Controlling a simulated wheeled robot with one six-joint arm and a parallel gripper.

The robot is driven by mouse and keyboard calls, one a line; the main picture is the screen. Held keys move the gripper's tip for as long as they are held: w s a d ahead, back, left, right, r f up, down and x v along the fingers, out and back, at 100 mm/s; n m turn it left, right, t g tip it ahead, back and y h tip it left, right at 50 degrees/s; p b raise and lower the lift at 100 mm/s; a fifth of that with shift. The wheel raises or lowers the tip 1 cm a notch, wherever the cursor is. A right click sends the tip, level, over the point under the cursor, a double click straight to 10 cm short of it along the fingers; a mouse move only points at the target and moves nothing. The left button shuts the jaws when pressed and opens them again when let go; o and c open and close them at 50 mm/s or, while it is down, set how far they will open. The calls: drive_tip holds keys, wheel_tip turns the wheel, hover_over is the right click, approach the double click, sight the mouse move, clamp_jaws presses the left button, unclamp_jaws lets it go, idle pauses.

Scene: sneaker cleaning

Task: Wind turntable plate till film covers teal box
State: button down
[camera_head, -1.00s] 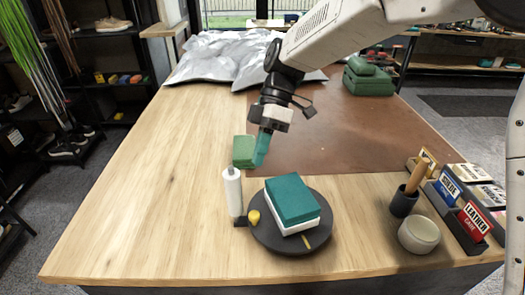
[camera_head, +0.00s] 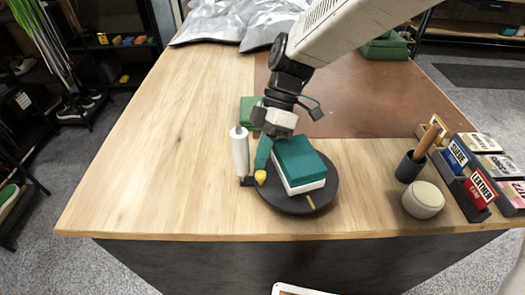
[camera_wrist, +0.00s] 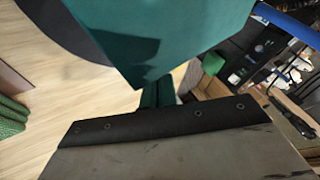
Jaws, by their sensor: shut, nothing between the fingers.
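The dark round turntable plate (camera_head: 325,203) stands near the table's front edge. The teal box (camera_head: 300,160), with a white lower part, sits on it and fills the top of the wrist view (camera_wrist: 165,30). A yellow knob (camera_head: 260,177) stands at the plate's left rim. A white upright film roll (camera_head: 240,152) is on a black base just left of the plate. No film shows on the box's visible faces. My gripper (camera_head: 262,163) is shut and empty, its teal fingers pointing down just above the knob, left of the box. Whether they touch the knob I cannot tell.
A green block (camera_head: 250,112) lies behind the roll. A dark cup with a brush (camera_head: 409,168), a pale round jar (camera_head: 422,200) and a card rack (camera_head: 470,190) stand at right. The table's left side is clear.

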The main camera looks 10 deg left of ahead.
drive_tip(key=shift+s+n+h, duration=0.5)
drive_tip(key=shift+s+n, duration=0.1)
drive_tip(key=shift+n, duration=0.1)
drive_tip(key=shift+s+d, duration=0.15)
drive_tip(key=shift+s, duration=0.3)
